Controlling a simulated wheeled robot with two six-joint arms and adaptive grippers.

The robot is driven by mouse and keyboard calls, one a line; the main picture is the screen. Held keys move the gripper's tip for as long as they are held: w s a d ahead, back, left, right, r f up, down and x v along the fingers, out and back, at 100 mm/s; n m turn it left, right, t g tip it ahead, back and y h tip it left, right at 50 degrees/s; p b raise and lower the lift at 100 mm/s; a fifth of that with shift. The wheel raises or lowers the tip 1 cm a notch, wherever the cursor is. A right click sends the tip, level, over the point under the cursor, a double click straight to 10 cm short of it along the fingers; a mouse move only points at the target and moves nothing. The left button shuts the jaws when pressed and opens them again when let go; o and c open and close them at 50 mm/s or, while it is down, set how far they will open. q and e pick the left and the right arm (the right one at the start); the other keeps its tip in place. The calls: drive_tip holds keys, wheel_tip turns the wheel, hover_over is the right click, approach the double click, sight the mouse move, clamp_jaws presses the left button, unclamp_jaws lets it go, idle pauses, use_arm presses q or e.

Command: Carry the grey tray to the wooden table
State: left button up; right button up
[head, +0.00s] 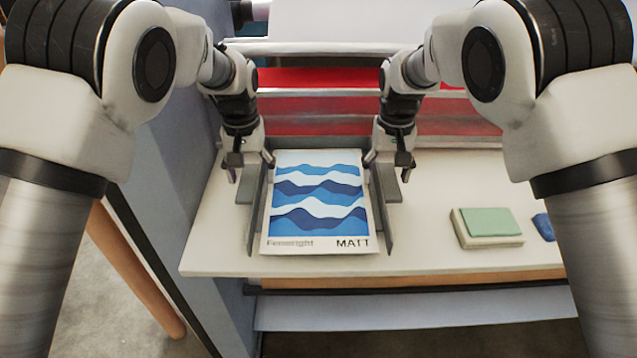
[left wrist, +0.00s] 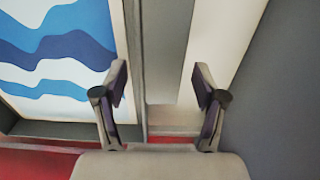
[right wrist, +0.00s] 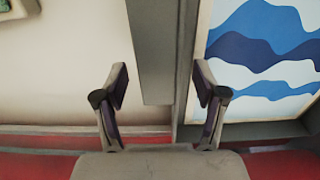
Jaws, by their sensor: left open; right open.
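The grey tray (head: 381,214) lies on a pale worktop and holds a sheet with blue and white waves (head: 317,200) marked MATT. Its side walls stand along the sheet's left and right edges. My left gripper (head: 250,172) is open at the tray's left side. In the left wrist view, a grey strip of the tray (left wrist: 166,40) runs between its spread fingers (left wrist: 160,80). My right gripper (head: 386,172) is open at the right side, with the matching strip (right wrist: 154,40) between its fingers (right wrist: 160,80). I cannot tell whether the fingers touch it. No wooden table is clearly identifiable.
A green-topped cream block (head: 487,226) and a small blue object (head: 543,227) lie to the right on the worktop (head: 430,255). Red and metal machine parts (head: 315,110) stand behind. A grey-blue panel (head: 175,165) and slanted wooden bar (head: 135,270) are at left.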

use_arm(q)
drive_tip(key=shift+w+f, duration=0.15)
drive_tip(key=shift+c, duration=0.4)
use_arm(e)
drive_tip(key=shift+w+f, duration=0.15)
drive_tip(key=shift+c, duration=0.4)
use_arm(q)
clamp_jaws()
use_arm(e)
clamp_jaws()
